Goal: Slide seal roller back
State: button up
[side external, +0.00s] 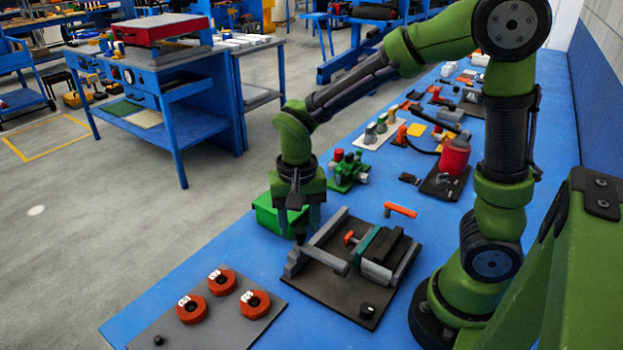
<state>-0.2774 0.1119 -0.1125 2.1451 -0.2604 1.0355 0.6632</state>
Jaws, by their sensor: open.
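The panel fixture is a dark base plate (345,300) on the blue table. On its left stands a grey frame of bars (325,258). To the right are a teal strip (369,243), a dark ribbed block (388,250) and an orange-handled knob (349,238). I cannot tell for sure which part is the seal roller. My gripper (300,236) points down at the left end of the grey frame, close above or beside it. Contact cannot be made out. It is open, and nothing shows between its fingers.
A green box (270,213) sits just behind my gripper. An orange bar handle (400,210) stands behind the fixture. A grey plate (220,325) with red round knobs lies front left. A green valve-like device (347,172) and a red cylinder (455,157) stand farther back.

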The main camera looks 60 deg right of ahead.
aim_at(307, 249)
notch_tip(307, 249, up, 14)
dwell(0.3)
jog(key=shift+f, duration=0.1)
jog(key=s+d+n+t+y, duration=0.2)
jog(key=s+n+t, duration=0.3)
jog(key=s+t, duration=0.2)
jog(key=shift+s+f, duration=0.45)
jog(key=shift+c, duration=0.4)
dwell(0.4)
